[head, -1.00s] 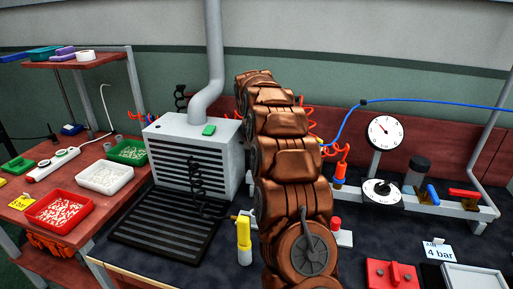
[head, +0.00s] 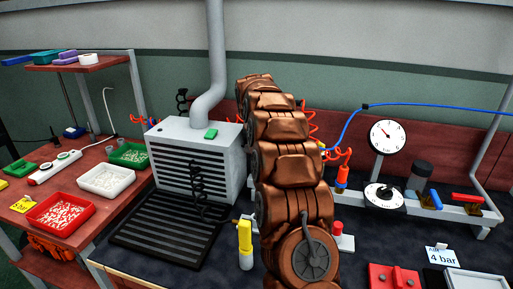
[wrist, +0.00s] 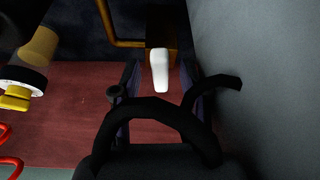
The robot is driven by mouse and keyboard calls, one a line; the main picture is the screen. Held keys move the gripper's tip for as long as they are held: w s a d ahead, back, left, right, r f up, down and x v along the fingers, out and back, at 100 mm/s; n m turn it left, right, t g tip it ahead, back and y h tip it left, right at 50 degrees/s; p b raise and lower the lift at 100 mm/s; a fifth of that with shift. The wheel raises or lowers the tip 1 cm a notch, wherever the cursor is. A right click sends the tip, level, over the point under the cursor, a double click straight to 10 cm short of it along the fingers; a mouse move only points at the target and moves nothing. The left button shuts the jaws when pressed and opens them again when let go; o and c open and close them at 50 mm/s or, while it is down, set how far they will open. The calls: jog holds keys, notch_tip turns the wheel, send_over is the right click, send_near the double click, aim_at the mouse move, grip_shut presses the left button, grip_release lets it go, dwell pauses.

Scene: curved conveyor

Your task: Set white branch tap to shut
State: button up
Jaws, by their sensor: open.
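The white branch tap shows in the wrist view as a white lever (wrist: 160,74) on a brown-gold body (wrist: 161,43) with a thin pipe running off to the left. My gripper (wrist: 161,80) is open, with one dark finger on each side of the lever. Whether either finger touches it I cannot tell. In the head view my own arm hides both the gripper and the white tap.
A grey vented box (head: 196,160) stands left of my arm, and a pale grey surface fills the wrist view's right side. A yellow-topped post (head: 245,240) is close by. A gauge (head: 388,137), a blue-handled tap (head: 435,199) and a red-handled tap (head: 467,197) are at right.

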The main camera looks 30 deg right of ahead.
jog(key=shift+r, duration=0.1)
jog(key=v, duration=1.2)
